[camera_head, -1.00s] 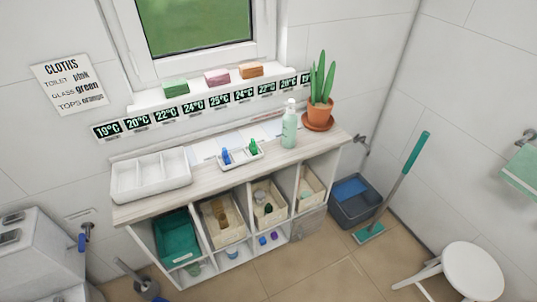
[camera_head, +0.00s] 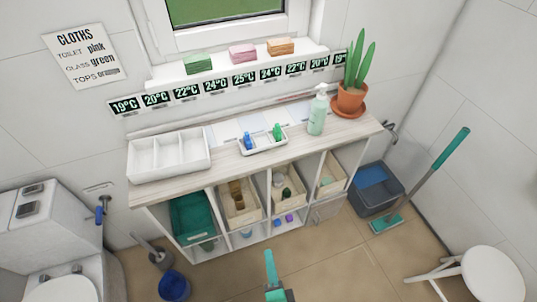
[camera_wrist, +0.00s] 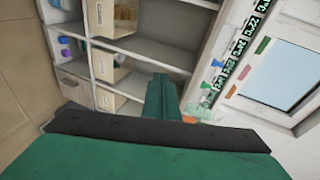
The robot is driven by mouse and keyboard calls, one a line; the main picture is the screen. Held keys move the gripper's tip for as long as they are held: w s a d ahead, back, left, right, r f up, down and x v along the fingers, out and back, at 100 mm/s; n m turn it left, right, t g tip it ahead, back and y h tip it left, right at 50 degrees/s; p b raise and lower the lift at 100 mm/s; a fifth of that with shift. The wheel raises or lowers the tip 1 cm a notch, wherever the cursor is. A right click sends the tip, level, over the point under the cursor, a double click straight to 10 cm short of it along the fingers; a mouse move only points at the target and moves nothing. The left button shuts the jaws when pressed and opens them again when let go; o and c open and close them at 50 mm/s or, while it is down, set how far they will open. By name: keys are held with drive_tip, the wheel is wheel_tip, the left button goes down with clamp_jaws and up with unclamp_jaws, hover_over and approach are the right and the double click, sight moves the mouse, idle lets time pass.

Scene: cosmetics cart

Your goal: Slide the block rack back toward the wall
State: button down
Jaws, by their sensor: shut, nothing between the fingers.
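A small white rack (camera_head: 262,147) holding upright blue (camera_head: 247,141) and green (camera_head: 277,132) pieces stands on the wooden cart top; I take it as the block rack. A strip of cart top with pale sheets lies between it and the wall. My gripper (camera_head: 269,258), with green fingers, is low in front of the cart, well apart from the rack. In the wrist view my gripper (camera_wrist: 160,88) is shut and empty, facing the open shelves sideways. The rack is too small and partly hidden to make out surely there.
A white three-part tray (camera_head: 169,158) stands left of the rack, a pump bottle (camera_head: 317,115) and potted plant (camera_head: 351,99) to the right. Crates (camera_head: 240,214) fill the shelves below. A blue bucket (camera_head: 173,285) and stool (camera_head: 492,272) stand on the floor.

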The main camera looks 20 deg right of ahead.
drive_tip(key=w+d+r+m+t, duration=0.1)
drive_tip(key=w+d+r+m, duration=0.1)
drive_tip(key=w+d+m, duration=0.5)
drive_tip(key=m+t+y, duration=0.2)
drive_tip(key=m+y, duration=0.1)
drive_tip(key=m, duration=0.7)
approach(265, 147)
drive_tip(key=w, duration=0.6)
drive_tip(key=shift+w+a+f, duration=0.15)
drive_tip(key=shift+w, duration=0.05)
